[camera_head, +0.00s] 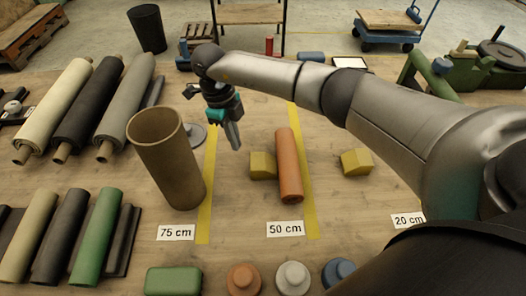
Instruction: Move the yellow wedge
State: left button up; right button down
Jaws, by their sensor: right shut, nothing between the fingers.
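One yellow wedge (262,165) sits on the wooden table against the left side of an upright-lying orange roll (288,165). A second yellow wedge (356,162) sits apart, to the right of the roll. My right gripper (235,140) is shut and empty, pointing down above the table, left of and a little beyond the left wedge. It touches neither wedge in this view. My left gripper is not in view.
A tall brown open tube (167,158) stands left of the gripper, with a grey disc (196,134) behind it. Labels and yellow tape strips mark the table. Sheet rolls (92,110) lie at left. Several coloured pieces (243,279) line the front edge.

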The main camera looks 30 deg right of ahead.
aim_at(264, 163)
jog(key=s+d, duration=0.1)
jog(key=s, duration=0.1)
jog(key=s+d+p, duration=0.1)
jog(key=s+d, duration=0.2)
jog(key=s, duration=0.1)
jog(key=shift+s+d+p, duration=0.15)
jog(key=shift+d+p, duration=0.05)
jog(key=shift+p, duration=0.1)
jog(key=shift+s+f, duration=0.15)
jog(key=shift+f, duration=0.1)
jog(key=shift+f+b, duration=0.4)
jog(key=shift+f, duration=0.1)
jog(key=shift+s+f, duration=0.1)
jog(key=shift+f, duration=0.05)
